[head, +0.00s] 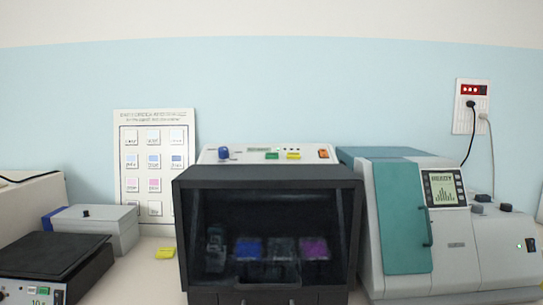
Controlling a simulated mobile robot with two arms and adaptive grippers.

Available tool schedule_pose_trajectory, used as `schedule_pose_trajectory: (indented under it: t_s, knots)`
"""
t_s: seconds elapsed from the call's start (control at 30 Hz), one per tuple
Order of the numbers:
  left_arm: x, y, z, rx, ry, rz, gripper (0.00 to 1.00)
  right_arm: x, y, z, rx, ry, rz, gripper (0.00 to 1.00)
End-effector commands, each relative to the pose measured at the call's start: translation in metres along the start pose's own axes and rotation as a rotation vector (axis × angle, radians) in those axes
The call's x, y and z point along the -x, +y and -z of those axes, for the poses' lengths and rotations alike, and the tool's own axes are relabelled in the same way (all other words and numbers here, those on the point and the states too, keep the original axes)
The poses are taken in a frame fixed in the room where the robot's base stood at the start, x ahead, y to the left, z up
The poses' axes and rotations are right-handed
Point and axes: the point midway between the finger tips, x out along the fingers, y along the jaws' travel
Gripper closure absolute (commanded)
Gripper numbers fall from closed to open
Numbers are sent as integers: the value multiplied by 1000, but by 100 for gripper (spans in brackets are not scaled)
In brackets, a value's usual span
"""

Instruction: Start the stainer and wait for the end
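The stainer (265,182) stands in the middle, a dark box with a dark see-through front that looks closed. Behind the front a blue bath (248,249), a dark middle bath (282,249) and a purple bath (315,249) show dimly. A grey shape (215,250) is inside at the left; I cannot tell what it is. The white panel on top carries a blue knob (224,153), a green button (272,155), a yellow button (293,155) and an orange switch (323,154). Its small display is unreadable. Neither of my grippers is in view.
At the right stands a grey machine (483,250) with a teal door (402,220) and a screen reading READY (444,188). At the left are a black-topped device (50,255) and a grey box (95,220). A yellow block (165,253) lies beside the stainer; a chart (155,115) stands behind.

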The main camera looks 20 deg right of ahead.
Motion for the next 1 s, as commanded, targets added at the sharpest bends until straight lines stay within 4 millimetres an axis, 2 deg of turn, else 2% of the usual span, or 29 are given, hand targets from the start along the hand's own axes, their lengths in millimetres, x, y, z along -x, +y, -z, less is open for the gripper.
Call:
schedule_pose_trajectory:
  t_s: [0.1, 0.33, 1.0]
  knots:
    - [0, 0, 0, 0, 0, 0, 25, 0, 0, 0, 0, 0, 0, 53]
    - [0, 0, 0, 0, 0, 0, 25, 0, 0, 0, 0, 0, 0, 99]
    - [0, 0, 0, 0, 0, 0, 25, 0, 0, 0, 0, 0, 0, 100]
